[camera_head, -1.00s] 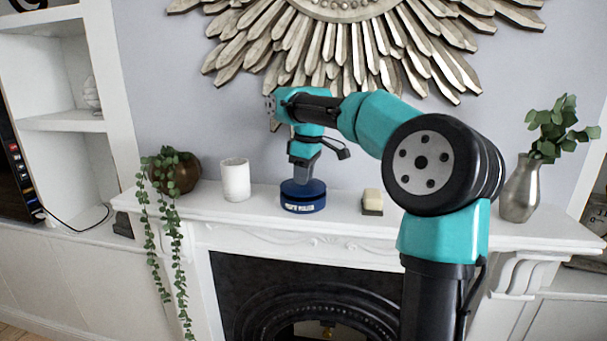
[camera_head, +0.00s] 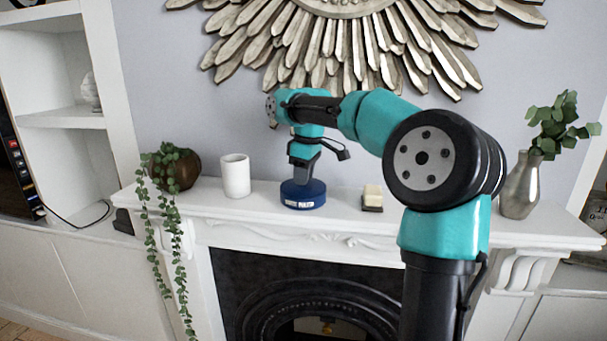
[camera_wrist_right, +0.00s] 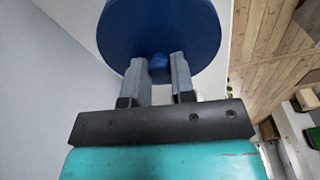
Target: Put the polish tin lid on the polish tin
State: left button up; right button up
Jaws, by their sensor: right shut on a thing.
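The dark blue polish tin (camera_head: 304,204), with a white label, stands on the white mantelpiece. The blue polish tin lid (camera_head: 291,187) is on top of it, level, with no gap that I can see between them. My right gripper (camera_head: 303,181) points down from above and is shut on the lid's small knob. In the right wrist view the round lid (camera_wrist_right: 160,25) fills the top, with the gripper (camera_wrist_right: 160,65) shut on its knob; the lid hides the tin there. My left gripper is not in view.
A white cup (camera_head: 236,177) and a trailing plant in a brown pot (camera_head: 187,170) stand left of the tin. A small cream and dark block (camera_head: 372,198) and a silver vase (camera_head: 520,187) stand to the right. The mantel's front edge (camera_head: 330,222) is close.

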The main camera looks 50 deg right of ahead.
jog(key=shift+f, duration=0.1)
jog(key=o, duration=1)
jog(key=shift+r, duration=3.5)
